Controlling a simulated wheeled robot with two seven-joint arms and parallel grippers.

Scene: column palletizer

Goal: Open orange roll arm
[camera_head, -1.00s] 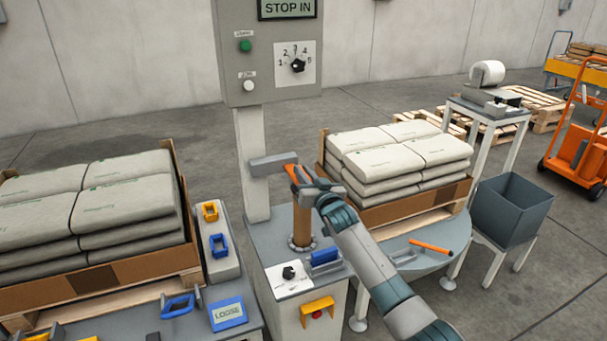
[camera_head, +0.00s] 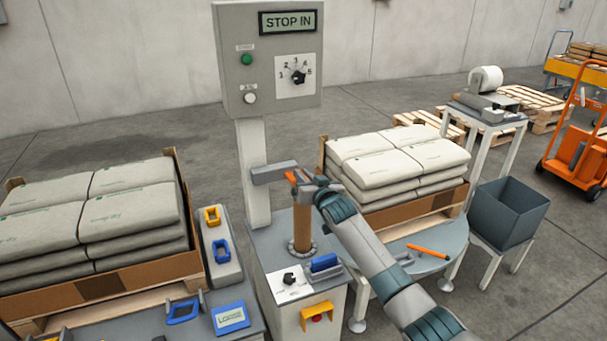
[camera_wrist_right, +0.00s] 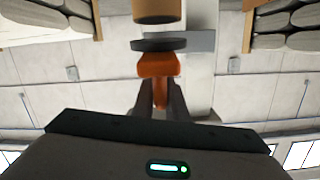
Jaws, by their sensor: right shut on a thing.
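The orange roll arm (camera_head: 291,177) sticks out near the top of a brown upright roll (camera_head: 302,228) on the grey machine cabinet. My right gripper (camera_head: 304,185) is at the roll's top, shut on the orange roll arm. In the right wrist view, the orange arm (camera_wrist_right: 157,66) sits between the dark fingers, close to a dark disc and the brown roll (camera_wrist_right: 154,10). A grey bracket (camera_head: 270,173) runs from the white column to the roll's top. My left gripper is not in view.
A control box (camera_head: 268,60) reading "STOP IN" stands on the column behind. Sacks stand on pallets at left (camera_head: 95,205) and right (camera_head: 400,160). A round grey table (camera_head: 425,258) holds an orange-handled tool (camera_head: 428,251). A grey bin (camera_head: 509,212) is at right.

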